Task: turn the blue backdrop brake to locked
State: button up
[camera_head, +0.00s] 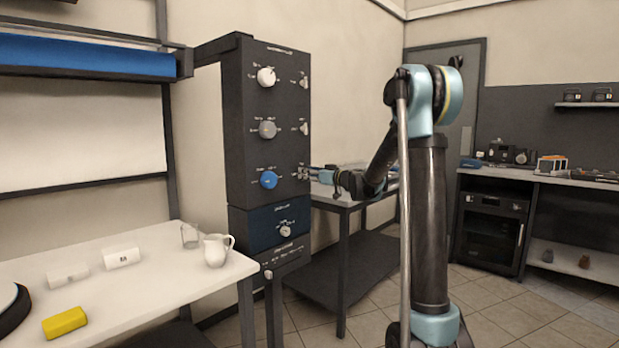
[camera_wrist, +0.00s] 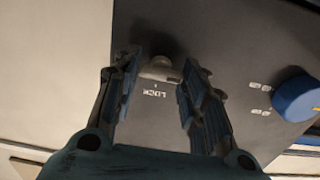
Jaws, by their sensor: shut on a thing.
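The blue backdrop knob (camera_head: 268,180) is on the lowest row of the dark control cabinet; it also shows at the right of the wrist view (camera_wrist: 298,97). The brake beside it is a small pale grey knob (camera_wrist: 160,68) with a printed LOCK label near it. My gripper (camera_head: 308,173) reaches the cabinet's right part at the blue row. In the wrist view my gripper's fingers (camera_wrist: 160,78) stand on either side of the brake, shut on it. The brake's pointer direction cannot be made out, and the gripper hides it in the head view.
The cabinet (camera_head: 238,120) also carries a white knob (camera_head: 266,77) and a grey knob (camera_head: 267,129) above, each with a small brake at its right. A white table (camera_head: 150,262) with a jug (camera_head: 217,250) stands at left. A dark-legged table (camera_head: 345,200) stands behind my arm.

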jog(key=shift+w+d+f+m, duration=0.1)
jog(key=shift+d+m, duration=0.05)
jog(key=shift+m, duration=4.25)
jog(key=shift+w+d+f+m, duration=0.1)
jog(key=shift+m, duration=4.3)
jog(key=o, duration=0.9)
jog(key=shift+f, duration=0.1)
jog(key=shift+o, duration=0.8)
